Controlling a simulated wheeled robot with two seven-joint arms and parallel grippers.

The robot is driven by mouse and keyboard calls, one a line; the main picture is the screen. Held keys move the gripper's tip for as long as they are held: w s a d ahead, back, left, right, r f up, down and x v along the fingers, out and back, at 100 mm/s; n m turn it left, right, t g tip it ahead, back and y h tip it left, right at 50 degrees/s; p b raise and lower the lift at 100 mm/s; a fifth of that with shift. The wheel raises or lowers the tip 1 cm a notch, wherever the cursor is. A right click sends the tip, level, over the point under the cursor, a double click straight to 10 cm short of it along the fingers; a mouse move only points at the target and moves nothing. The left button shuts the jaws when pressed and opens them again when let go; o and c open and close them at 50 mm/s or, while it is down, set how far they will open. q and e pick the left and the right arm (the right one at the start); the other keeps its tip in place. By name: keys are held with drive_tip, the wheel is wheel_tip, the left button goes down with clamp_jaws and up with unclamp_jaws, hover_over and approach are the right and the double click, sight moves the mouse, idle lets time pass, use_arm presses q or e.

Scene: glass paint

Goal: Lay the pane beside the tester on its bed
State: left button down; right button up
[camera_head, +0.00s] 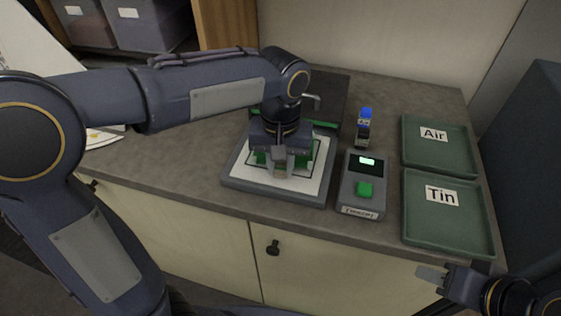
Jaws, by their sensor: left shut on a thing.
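The tester (352,196) is a grey box with a lit green screen and a green button, near the counter's front. To its left lies the bed (236,176), a grey-framed white board with a dark outline. My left gripper (281,172) points down over the bed, shut on what seems to be the pane; the pane is mostly hidden by the gripper and hard to make out. Green parts show on both sides of the gripper; I cannot tell what they belong to. My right gripper (430,276) is empty-looking, low at the right, in front of the counter; its opening is unclear.
Two green trays stand at the right, labelled Air (461,164) and Tin (418,232). A small blue-capped bottle (363,129) stands behind the tester. A dark panel (333,91) with a green strip and metal fitting lies behind the bed. Papers (103,136) lie at the left.

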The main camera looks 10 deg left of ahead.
use_arm(q)
drive_tip(key=shift+f, duration=0.2)
drive_tip(key=c, duration=1.1)
unclamp_jaws()
drive_tip(key=shift+c, duration=0.2)
wheel_tip(320, 180, up, 8)
drive_tip(key=shift+f, duration=0.1)
drive_tip(key=s+a+f+t+h, duration=0.2)
drive_tip(key=s+a+f, duration=0.2)
drive_tip(key=s, duration=0.4)
drive_tip(key=s+a+f+t+h, duration=0.1)
drive_tip(key=s+a+f+t, duration=0.2)
drive_tip(key=s+a+f, duration=0.2)
drive_tip(key=s+a, duration=0.1)
drive_tip(key=s, duration=0.2)
drive_tip(key=shift+f+t+h, duration=0.3)
drive_tip(key=shift+h, duration=0.1)
